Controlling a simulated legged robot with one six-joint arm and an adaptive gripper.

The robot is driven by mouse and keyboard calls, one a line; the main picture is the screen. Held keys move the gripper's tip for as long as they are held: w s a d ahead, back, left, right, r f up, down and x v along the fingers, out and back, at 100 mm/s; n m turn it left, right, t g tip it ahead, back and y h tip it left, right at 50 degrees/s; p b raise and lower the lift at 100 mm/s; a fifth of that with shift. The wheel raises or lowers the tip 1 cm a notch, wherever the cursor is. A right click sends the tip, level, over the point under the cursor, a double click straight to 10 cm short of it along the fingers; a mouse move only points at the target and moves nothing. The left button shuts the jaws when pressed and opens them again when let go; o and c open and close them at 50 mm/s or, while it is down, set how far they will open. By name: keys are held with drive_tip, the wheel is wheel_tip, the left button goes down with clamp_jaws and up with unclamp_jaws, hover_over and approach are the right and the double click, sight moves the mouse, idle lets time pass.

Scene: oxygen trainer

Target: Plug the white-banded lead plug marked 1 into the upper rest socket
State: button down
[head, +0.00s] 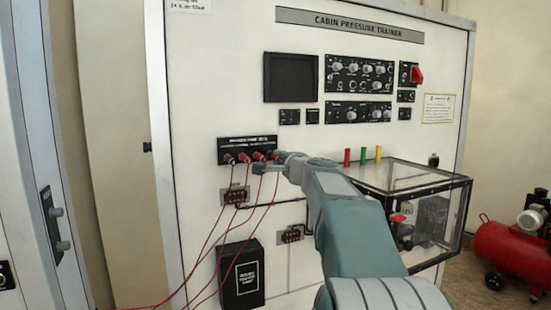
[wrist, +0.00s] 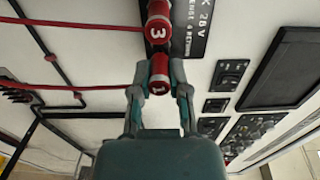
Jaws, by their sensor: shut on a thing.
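The red lead plug marked 1 (wrist: 160,72) sits between the fingertips of my gripper (wrist: 160,90) in the wrist view. The fingers are closed on it from both sides. Its far end is close to the dark socket strip, and I cannot tell whether it is seated there. In the head view my gripper (head: 270,162) is at the right end of this socket strip (head: 247,143) and largely hides the plug. I cannot tell which opening is the upper rest socket.
The red plug marked 3 (wrist: 158,30) stands just beyond plug 1. Several red leads hang from the strip past a small terminal block (head: 236,196) and a black box (head: 242,274). A clear-walled chamber (head: 455,215) juts out right of my arm.

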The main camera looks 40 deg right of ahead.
drive_tip(key=shift+v, duration=1.85)
drive_tip(key=shift+a, duration=0.1)
